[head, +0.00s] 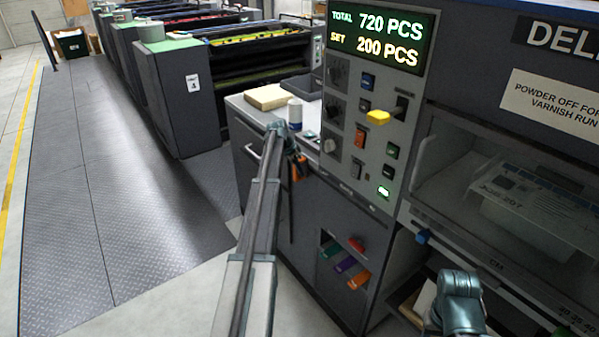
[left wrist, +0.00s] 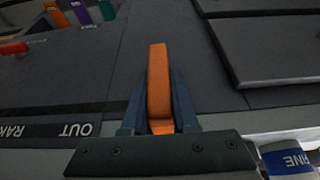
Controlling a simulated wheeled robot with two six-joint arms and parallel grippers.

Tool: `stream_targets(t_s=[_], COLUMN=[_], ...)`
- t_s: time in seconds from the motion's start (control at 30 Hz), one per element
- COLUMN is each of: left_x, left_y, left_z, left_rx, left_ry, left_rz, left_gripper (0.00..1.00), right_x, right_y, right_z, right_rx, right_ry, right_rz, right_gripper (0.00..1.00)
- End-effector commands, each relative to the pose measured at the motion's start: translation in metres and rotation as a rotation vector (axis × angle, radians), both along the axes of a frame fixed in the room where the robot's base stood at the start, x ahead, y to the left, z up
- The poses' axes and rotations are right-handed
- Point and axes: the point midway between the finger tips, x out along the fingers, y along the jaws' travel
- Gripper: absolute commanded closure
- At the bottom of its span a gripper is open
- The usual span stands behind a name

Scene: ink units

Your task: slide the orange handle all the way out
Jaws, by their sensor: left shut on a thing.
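My left gripper (left wrist: 160,92) is shut on an orange handle (left wrist: 158,70), with one dark finger on each side of it. In the head view the left gripper (head: 297,162) is at the cabinet front below the counter edge, and a small part of the orange handle (head: 300,171) shows there. The arm and fingers hide much of it. How far the handle is out cannot be told. My right arm shows at the lower right, but its gripper is out of view.
A white bottle (head: 294,113) and a cream block (head: 268,97) stand on the counter above the handle. Coloured tabs, including another orange one (head: 359,280), and a red knob (head: 356,244) are lower on the cabinet. The metal floor at left is clear.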

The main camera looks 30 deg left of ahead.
Motion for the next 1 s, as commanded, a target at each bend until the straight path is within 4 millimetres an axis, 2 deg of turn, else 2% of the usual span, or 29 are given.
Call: stream_targets(t_s=[0.03,0.13,0.17,0.3,0.33,0.73,1.0], left_x=[0.003,0.003,0.003,0.003,0.003,0.0,-0.009], left_y=[0.006,0.007,0.007,0.006,0.006,0.004,0.007], left_z=[0.001,0.001,0.001,0.001,0.001,0.005,0.031], left_rx=[0.004,0.005,0.006,0.004,0.004,0.003,0.002], left_ry=[-0.006,-0.006,-0.006,-0.006,-0.005,-0.003,-0.003], left_rz=[0.007,0.008,0.008,0.008,0.008,0.005,0.006], left_gripper=[1.0,1.0,0.71,0.46,0.43,0.43,0.43], right_x=[0.0,0.0,0.0,0.0,0.0,0.0,0.0], right_y=[0.0,0.0,0.0,0.0,0.0,0.0,0.0], right_z=[0.001,0.001,0.001,0.001,0.001,0.005,0.031], right_rx=[0.0,0.0,0.0,0.0,0.0,0.0,0.0], right_ry=[0.0,0.0,0.0,0.0,0.0,0.0,0.0], right_rz=[0.0,0.0,0.0,0.0,0.0,0.0,0.0], right_gripper=[0.5,0.5,0.5,0.5,0.5,0.5,0.5])
